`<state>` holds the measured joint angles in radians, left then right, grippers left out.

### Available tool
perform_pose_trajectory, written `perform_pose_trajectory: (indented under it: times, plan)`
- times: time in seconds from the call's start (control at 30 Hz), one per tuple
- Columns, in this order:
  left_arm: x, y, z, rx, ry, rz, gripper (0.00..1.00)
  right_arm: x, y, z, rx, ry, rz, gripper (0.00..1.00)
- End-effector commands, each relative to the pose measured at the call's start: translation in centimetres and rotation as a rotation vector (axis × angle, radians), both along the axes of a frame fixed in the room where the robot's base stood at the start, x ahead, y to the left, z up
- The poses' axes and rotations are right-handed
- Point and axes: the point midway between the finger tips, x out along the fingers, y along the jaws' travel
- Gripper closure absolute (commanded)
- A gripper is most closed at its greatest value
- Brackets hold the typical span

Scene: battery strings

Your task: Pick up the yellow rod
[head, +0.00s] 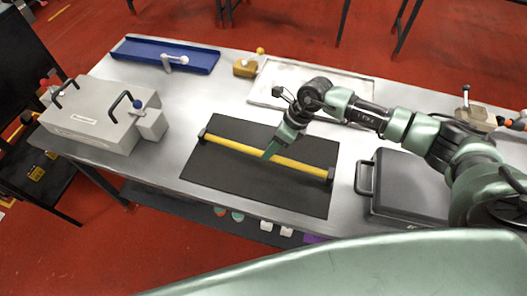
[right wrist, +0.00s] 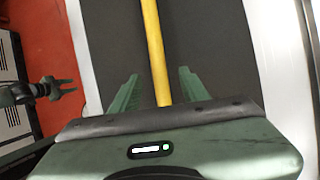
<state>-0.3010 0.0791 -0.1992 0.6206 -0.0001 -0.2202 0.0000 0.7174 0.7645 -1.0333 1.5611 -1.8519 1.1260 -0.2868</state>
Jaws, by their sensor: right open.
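The yellow rod (head: 253,152) lies across a black mat (head: 232,184) on the table, its ends in dark end pieces. In the right wrist view the rod (right wrist: 155,50) runs up the picture between the two green fingers. My right gripper (head: 270,152) is at the middle of the rod, pointing down. The right wrist view shows its fingers (right wrist: 157,92) apart, one on each side of the rod; I cannot see either touching it. My left gripper (right wrist: 66,87) shows small at the left of the right wrist view, its fingers apart, away from the rod.
A grey case with handles (head: 95,120) stands at the left, a blue tray (head: 150,54) at the back left. A dark case (head: 408,186) stands close to the mat's right side. A white panel (head: 335,85) lies behind the mat. The table's front edge is near the mat.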

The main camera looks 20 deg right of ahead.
Motion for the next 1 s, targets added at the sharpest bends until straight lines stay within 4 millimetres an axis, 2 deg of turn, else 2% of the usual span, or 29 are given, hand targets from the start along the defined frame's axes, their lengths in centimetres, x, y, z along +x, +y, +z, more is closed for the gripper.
perform_pose_trajectory:
  times: [0.07,0.2,0.47,0.5,0.6,0.67,1.0]
  plan:
    - [0.0,0.0,1.3,0.0,0.001,0.0,0.64,0.2,1.0,-0.7,0.003,0.005,0.0,0.55]
    - [0.0,0.0,1.4,0.0,0.001,0.0,0.64,0.4,1.5,-2.4,0.002,0.002,0.0,0.55]
    - [0.0,0.0,1.3,0.0,0.001,-0.001,0.64,0.4,1.7,-2.9,0.003,0.0,0.0,0.55]
    - [0.0,0.0,1.3,0.0,0.001,-0.001,0.64,0.4,1.7,-2.9,0.003,0.0,0.0,0.58]
    - [0.0,0.0,1.3,0.0,0.001,-0.001,0.64,0.4,1.7,-2.9,0.003,0.0,0.0,0.86]
    - [0.0,0.0,1.3,0.0,0.001,-0.001,0.64,0.4,1.7,-2.9,0.003,0.0,0.0,1.0]
    - [0.0,0.0,1.3,0.0,0.0,-0.002,0.64,0.5,1.7,-2.9,0.004,0.0,0.0,1.0]
